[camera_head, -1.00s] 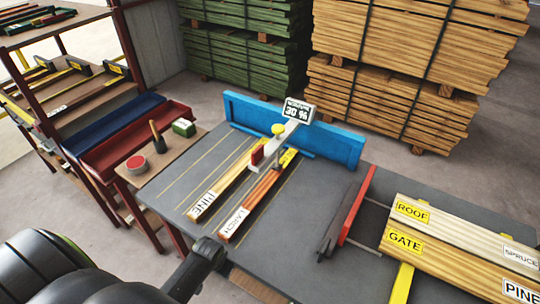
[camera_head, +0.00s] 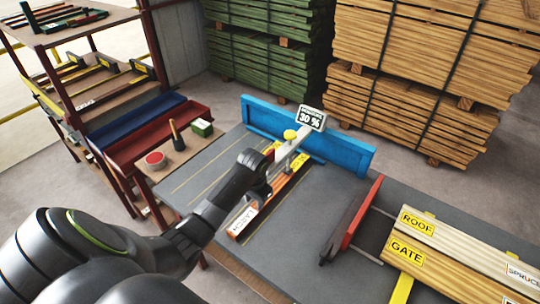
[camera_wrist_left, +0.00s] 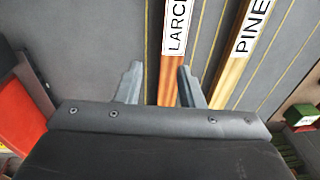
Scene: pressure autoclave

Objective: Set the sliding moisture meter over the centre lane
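The sliding moisture meter has a display (camera_head: 312,118) reading 30 %, a yellow knob (camera_head: 290,134) and a pale arm (camera_head: 289,148) reaching over the table from the blue fence. Under it lies an orange-brown board labelled LARCH (camera_head: 243,222), also in the left wrist view (camera_wrist_left: 175,35). The PINE board (camera_wrist_left: 248,35) lies beside it; my arm hides most of it in the head view. My left gripper (camera_head: 260,188) is above the boards, near the meter's front end, which it partly hides. In the left wrist view its fingers (camera_wrist_left: 158,82) are apart and empty. My right gripper is not visible.
The blue fence (camera_head: 345,155) runs along the table's far edge. A red-and-dark bar (camera_head: 357,215) stands right of the lanes. Boards labelled ROOF and GATE (camera_head: 440,262) lie at the right. A side shelf holds a red tin (camera_head: 155,161) and a green box (camera_head: 202,128).

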